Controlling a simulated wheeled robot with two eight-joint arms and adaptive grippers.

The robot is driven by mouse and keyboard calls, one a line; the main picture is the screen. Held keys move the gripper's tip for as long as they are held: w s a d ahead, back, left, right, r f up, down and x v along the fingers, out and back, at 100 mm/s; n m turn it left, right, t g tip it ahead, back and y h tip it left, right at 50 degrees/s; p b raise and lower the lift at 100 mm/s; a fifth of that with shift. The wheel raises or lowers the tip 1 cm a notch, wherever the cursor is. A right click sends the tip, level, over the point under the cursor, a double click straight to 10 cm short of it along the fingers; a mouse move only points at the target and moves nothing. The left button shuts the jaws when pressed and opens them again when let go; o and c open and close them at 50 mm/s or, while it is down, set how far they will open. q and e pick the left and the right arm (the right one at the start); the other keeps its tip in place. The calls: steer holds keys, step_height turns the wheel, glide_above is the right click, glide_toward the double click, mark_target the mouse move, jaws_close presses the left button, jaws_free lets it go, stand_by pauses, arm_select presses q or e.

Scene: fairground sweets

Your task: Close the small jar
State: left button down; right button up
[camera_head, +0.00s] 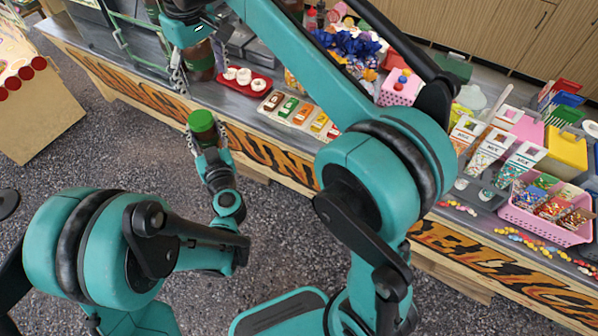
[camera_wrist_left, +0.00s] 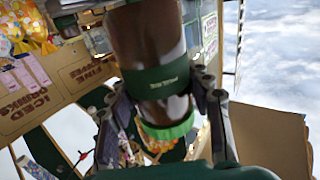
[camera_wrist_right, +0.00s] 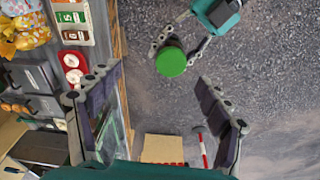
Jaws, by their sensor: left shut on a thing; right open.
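The small jar has a green round lid (camera_head: 203,121) on top, and a strip of dark body shows below it. My left gripper (camera_head: 206,142) is shut on the jar and holds it in front of the counter. In the left wrist view the brown jar body (camera_wrist_left: 150,40) with a green label lies between the finger pads. The right wrist view shows the green lid (camera_wrist_right: 171,62) from above; how tightly it sits cannot be told. My right gripper (camera_wrist_right: 158,112) is open and empty, its fingers apart from the lid. It also shows in the head view (camera_head: 200,60), above and beyond the jar.
The counter (camera_head: 255,100) runs behind the jar. A pink basket (camera_head: 540,224) is at the right. Gravel ground below is clear.

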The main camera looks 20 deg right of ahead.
steer(key=s+d+f+m+t, duration=0.2)
steer(key=s+d+f+t, duration=0.1)
steer(key=s+d+f, duration=0.4)
steer(key=s+d+f+m+t, duration=0.3)
steer(key=s+d+f, duration=0.4)
steer(key=s+f, duration=0.6)
steer(key=shift+s+m, duration=0.3)
steer(key=shift+s, duration=0.05)
